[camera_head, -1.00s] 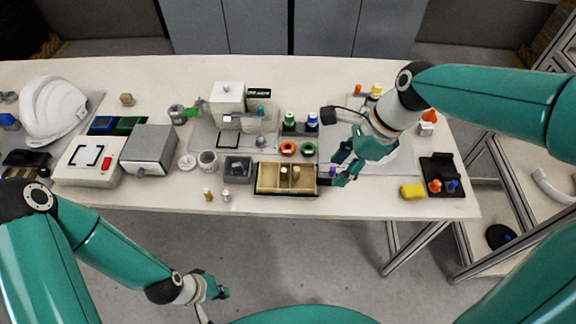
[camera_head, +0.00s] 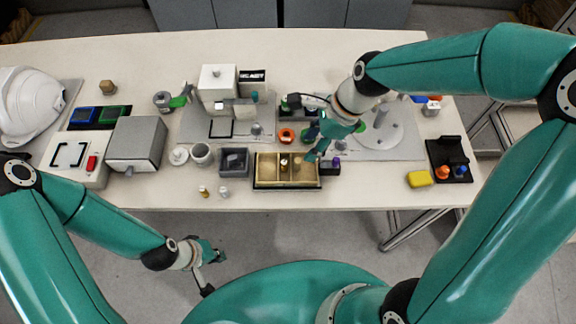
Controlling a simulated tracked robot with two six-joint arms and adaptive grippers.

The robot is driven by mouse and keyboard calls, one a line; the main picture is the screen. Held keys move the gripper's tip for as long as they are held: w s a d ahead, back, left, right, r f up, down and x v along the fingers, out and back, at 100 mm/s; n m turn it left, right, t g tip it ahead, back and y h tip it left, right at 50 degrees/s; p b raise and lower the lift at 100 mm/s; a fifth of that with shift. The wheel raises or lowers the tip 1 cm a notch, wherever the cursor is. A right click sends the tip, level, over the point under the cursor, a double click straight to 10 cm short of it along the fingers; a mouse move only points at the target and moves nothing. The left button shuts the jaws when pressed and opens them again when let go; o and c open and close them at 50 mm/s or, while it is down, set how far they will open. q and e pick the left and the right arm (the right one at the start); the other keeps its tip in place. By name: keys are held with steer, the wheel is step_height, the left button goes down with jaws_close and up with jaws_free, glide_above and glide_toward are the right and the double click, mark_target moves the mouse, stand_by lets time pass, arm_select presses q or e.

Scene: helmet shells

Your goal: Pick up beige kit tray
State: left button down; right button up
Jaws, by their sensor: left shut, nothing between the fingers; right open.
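The beige kit tray (camera_head: 287,185) sits near the front edge of the table, in the middle of the head view. It has compartments, and a small pale peg (camera_head: 283,162) stands in it. My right gripper (camera_head: 314,154) is open over the tray's back right corner. I cannot tell whether it touches the rim, and its fingers hide part of that corner. My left gripper (camera_head: 217,256) is shut and empty, low in front of the table and away from the tray.
A dark grey bin (camera_head: 234,163) stands just left of the tray, and a dark block with a purple top (camera_head: 331,167) is close on its right. An orange ring (camera_head: 286,136) lies behind. Two small bottles (camera_head: 204,191) stand at front left. The table front right of the tray is clear.

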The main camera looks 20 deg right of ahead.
mark_target(299, 160)
steer(key=x, duration=0.8)
steer(key=shift+f+p, duration=0.3)
steer(key=shift+f, duration=0.05)
jaws_close()
